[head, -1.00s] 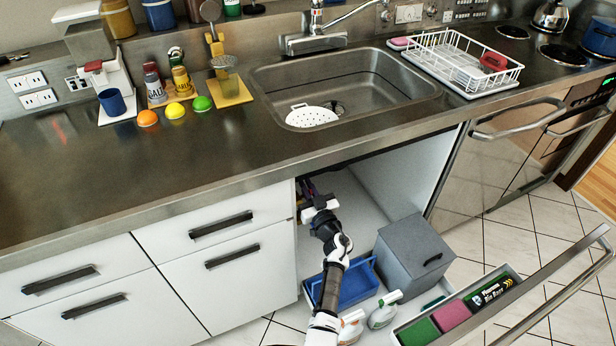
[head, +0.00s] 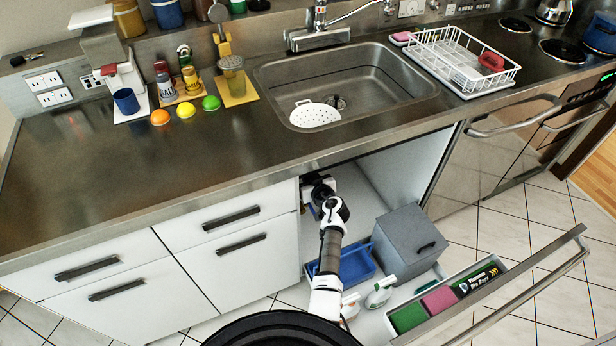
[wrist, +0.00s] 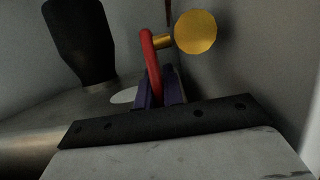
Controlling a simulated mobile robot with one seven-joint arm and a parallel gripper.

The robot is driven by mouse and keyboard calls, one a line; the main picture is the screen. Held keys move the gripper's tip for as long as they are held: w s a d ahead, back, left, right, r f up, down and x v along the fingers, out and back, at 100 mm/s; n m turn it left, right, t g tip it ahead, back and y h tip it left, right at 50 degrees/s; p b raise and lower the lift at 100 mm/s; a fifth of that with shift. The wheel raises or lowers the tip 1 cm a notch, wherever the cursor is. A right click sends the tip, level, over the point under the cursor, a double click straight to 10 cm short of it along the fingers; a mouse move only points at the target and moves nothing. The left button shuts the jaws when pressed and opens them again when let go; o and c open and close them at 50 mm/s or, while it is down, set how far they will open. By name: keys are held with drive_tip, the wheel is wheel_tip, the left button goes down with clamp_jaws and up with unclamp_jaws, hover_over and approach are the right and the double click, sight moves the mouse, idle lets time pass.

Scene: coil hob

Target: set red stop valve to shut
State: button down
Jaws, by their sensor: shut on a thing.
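The red stop valve handle (wrist: 151,62) shows in the wrist view as a red ring seen nearly edge-on. It is joined to a short brass stem and a round brass part (wrist: 195,32) at its right. My gripper (wrist: 160,92) has its purple fingers shut on the lower part of the red handle. In the head view my arm reaches into the open cabinet under the sink, and my gripper is at the cabinet's left side. The valve is hidden there by the counter and my arm.
A dark cylinder (wrist: 80,42) stands left of the valve. In the cabinet opening are a blue bin (head: 356,264), a grey box (head: 408,242) and spray bottles (head: 380,292). A pulled-out drawer (head: 490,300) with sponges is at the front right. The counter edge lies above my arm.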

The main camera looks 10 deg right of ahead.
drive_tip(key=shift+w+f+g, duration=0.1)
drive_tip(key=shift+w+g, duration=0.1)
drive_tip(key=shift+g, duration=0.3)
drive_tip(key=c, duration=1.5)
unclamp_jaws()
drive_tip(key=shift+s, duration=0.1)
drive_tip(key=v, duration=1.3)
drive_tip(key=shift+s+r, duration=0.25)
drive_tip(key=shift+s, duration=0.05)
drive_tip(key=shift+a, duration=0.1)
